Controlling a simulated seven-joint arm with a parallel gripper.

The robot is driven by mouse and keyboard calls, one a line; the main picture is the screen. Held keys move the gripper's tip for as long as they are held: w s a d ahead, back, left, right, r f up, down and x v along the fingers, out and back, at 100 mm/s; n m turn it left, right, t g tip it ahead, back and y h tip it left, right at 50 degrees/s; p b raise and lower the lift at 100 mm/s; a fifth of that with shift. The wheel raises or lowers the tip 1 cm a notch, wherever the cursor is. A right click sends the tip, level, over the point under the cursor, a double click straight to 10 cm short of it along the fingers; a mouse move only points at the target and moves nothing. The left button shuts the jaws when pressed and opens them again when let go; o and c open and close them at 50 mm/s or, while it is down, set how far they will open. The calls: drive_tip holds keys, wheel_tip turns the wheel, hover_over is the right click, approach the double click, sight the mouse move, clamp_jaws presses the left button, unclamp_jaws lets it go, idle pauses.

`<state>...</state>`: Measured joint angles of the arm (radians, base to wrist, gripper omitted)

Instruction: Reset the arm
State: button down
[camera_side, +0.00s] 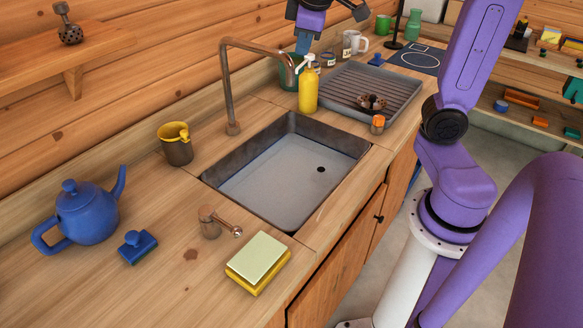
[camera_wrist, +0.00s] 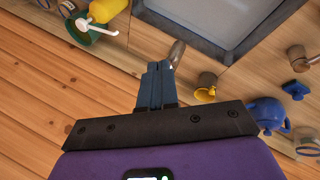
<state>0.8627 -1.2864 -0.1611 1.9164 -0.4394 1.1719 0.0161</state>
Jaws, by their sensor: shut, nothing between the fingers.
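My gripper (camera_side: 303,48) is at the top of the side view, above the back of the counter near the faucet and the yellow bottle. Its two blue fingers are together with nothing between them. In the wrist view my gripper (camera_wrist: 158,64) also shows shut, its fingertips pointing toward the faucet (camera_wrist: 177,54) and the sink (camera_wrist: 205,30). Whether the fingers touch anything behind them is hard to tell. My purple arm fills the right of the side view.
The counter holds a faucet (camera_side: 230,90), yellow pump bottle (camera_side: 308,92), empty sink (camera_side: 260,185), ribbed drainboard (camera_side: 345,85), brown cup with a yellow rim (camera_side: 178,150), blue teapot (camera_side: 84,215), blue-handled block (camera_side: 137,247) and sponge (camera_side: 257,260). A wood wall stands behind.

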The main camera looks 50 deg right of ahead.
drive_tip(key=s+a+f+n+g+y, duration=0.1)
drive_tip(key=s+a+f+n, duration=0.1)
drive_tip(key=s, duration=0.5)
drive_tip(key=s+a+f+n+g+y, duration=0.1)
drive_tip(key=s+a+f+n, duration=0.1)
drive_tip(key=s+a+f, duration=0.3)
drive_tip(key=s+a+f+n+g+y, duration=0.1)
drive_tip(key=s+a+f+n+g, duration=0.1)
drive_tip(key=s+f, duration=0.5)
drive_tip(key=s+a, duration=0.1)
drive_tip(key=s, duration=0.2)
drive_tip(key=shift+s+a+y, duration=0.2)
drive_tip(key=shift+a+y, duration=0.05)
drive_tip(key=shift+y, duration=0.05)
